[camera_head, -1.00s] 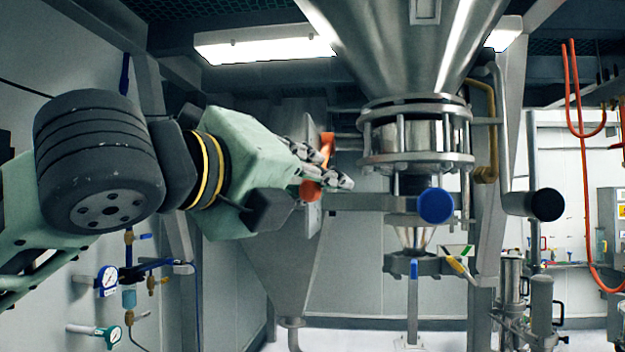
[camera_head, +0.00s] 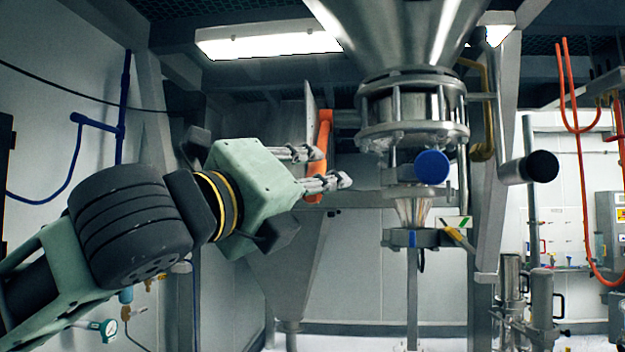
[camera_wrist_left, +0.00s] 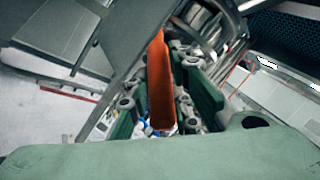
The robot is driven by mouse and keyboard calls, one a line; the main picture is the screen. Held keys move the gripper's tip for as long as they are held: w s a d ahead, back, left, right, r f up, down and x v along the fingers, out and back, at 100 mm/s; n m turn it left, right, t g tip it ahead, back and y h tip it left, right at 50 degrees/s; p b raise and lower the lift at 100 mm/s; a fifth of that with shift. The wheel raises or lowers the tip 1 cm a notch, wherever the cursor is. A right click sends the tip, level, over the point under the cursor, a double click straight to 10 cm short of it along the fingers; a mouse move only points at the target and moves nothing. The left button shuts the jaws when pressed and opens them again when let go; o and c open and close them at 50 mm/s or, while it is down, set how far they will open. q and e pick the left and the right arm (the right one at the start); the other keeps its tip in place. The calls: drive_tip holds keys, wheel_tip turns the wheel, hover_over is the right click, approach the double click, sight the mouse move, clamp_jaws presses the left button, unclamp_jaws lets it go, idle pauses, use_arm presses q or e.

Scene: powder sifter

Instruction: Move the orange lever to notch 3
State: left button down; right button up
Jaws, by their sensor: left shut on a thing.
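The orange lever (camera_head: 323,135) stands nearly upright beside a grey metal plate (camera_head: 309,112), left of the steel hopper. My left gripper (camera_head: 330,167) reaches it from the left, its fingers one above the other in the head view. In the left wrist view the lever (camera_wrist_left: 160,85) runs between the two fingers (camera_wrist_left: 162,100), and the gripper is shut on it. The fingers hide part of the lever in the head view. I cannot make out notch marks. My right gripper is not in view.
The steel hopper (camera_head: 395,30) hangs right of the lever, with a flanged neck below it. A blue round knob (camera_head: 431,167) and a black-ended handle (camera_head: 541,167) stick out nearby. Gauges and pipes line the left wall.

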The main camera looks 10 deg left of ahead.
use_arm(q)
drive_tip(key=shift+w+f, duration=0.1)
drive_tip(key=c, duration=1.6)
unclamp_jaws()
drive_tip(key=shift+w+d, duration=0.1)
